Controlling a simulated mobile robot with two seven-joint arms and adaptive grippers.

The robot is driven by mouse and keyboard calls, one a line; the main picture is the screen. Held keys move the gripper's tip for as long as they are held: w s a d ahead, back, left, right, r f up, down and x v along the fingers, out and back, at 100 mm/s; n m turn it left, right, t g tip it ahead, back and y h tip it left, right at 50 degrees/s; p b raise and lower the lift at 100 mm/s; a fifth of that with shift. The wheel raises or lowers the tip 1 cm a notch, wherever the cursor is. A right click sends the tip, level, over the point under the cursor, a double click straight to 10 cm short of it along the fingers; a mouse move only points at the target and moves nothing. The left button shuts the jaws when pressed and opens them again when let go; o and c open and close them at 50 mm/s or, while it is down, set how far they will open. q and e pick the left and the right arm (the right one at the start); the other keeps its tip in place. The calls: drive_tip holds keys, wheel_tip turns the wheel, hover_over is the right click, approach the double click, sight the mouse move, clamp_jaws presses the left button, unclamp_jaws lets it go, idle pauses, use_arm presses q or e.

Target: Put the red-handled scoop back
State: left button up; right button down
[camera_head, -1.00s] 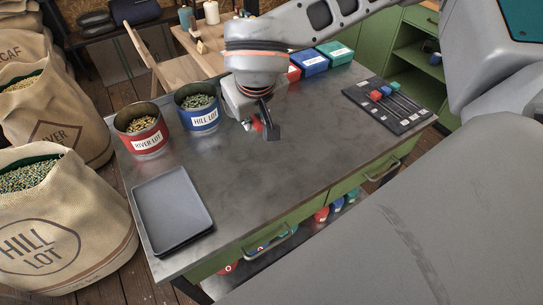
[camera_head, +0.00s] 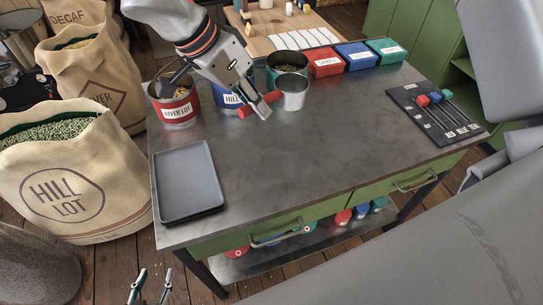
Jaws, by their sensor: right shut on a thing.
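The red-handled scoop has a shiny metal cup (camera_head: 291,92) and a red handle (camera_head: 272,97). My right gripper (camera_head: 256,106) comes down from the upper left and is shut on the red handle. The scoop's cup points right, in front of a green tin (camera_head: 288,63); I cannot tell whether it touches the table. My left gripper (camera_head: 151,287) shows at the bottom left edge, in front of the table, with its fingers apart and nothing between them.
The red RIVER LOT tin (camera_head: 177,112) and blue HILL LOT tin (camera_head: 227,99) stand left of the scoop. A grey tray (camera_head: 188,184) lies front left. Red, blue and green boxes (camera_head: 358,55) line the back. A dark labelled board (camera_head: 433,125) lies right. The table's middle is clear.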

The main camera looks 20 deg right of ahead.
wheel_tip(320, 180, down, 18)
drive_tip(key=shift+r+p, duration=0.1)
drive_tip(key=shift+p, duration=0.2)
drive_tip(key=shift+f, duration=0.2)
drive_tip(key=c, duration=2)
unclamp_jaws()
drive_tip(key=b+v, duration=0.1)
drive_tip(key=v, duration=1.1)
drive_tip(key=shift+r, duration=0.15)
